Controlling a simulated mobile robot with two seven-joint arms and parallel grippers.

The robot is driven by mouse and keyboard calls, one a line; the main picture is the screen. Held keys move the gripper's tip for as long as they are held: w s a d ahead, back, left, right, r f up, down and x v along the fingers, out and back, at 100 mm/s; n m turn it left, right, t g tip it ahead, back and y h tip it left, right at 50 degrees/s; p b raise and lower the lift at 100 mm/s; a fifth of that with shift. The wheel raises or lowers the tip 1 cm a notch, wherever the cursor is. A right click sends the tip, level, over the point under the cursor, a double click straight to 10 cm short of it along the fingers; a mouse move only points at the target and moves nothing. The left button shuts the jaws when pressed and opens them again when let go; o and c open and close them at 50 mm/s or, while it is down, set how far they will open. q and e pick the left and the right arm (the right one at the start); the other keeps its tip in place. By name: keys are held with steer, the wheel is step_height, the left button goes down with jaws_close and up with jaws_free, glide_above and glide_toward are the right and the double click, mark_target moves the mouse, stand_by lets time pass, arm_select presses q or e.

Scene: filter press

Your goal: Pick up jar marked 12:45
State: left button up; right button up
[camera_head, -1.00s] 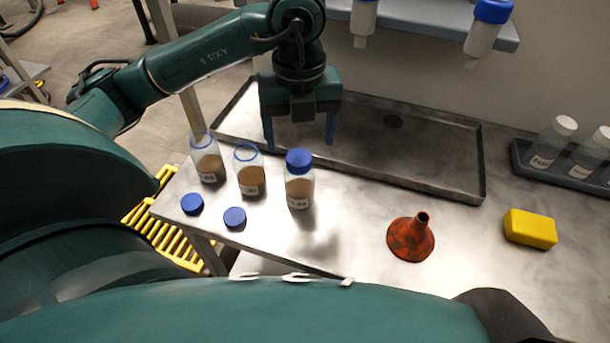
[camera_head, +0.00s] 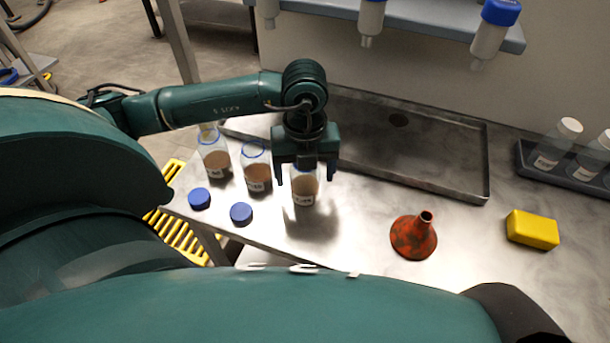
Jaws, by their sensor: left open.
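Three jars with brown contents and white labels stand in a row on the metal table: a left jar (camera_head: 216,160), a middle jar (camera_head: 257,175) and a right jar (camera_head: 304,190). The labels are too small to read, so I cannot tell which says 12:45. The left and middle jars have no caps and show blue rims. My left gripper (camera_head: 305,178) points down over the right jar, open, with one finger on each side of it. It hides that jar's top. Whether the fingers touch the jar cannot be told. My right gripper is not in view.
Two loose blue caps (camera_head: 241,214) lie in front of the jars. A shallow metal tray (camera_head: 430,150) lies behind. A red funnel (camera_head: 413,238) and a yellow block (camera_head: 532,230) are to the right. A dark rack (camera_head: 560,176) holds white-capped bottles at far right.

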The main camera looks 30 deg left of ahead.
arm_select(q)
steer(key=shift+c, duration=0.4)
steer(key=c, duration=1.1)
steer(key=shift+r, duration=0.1)
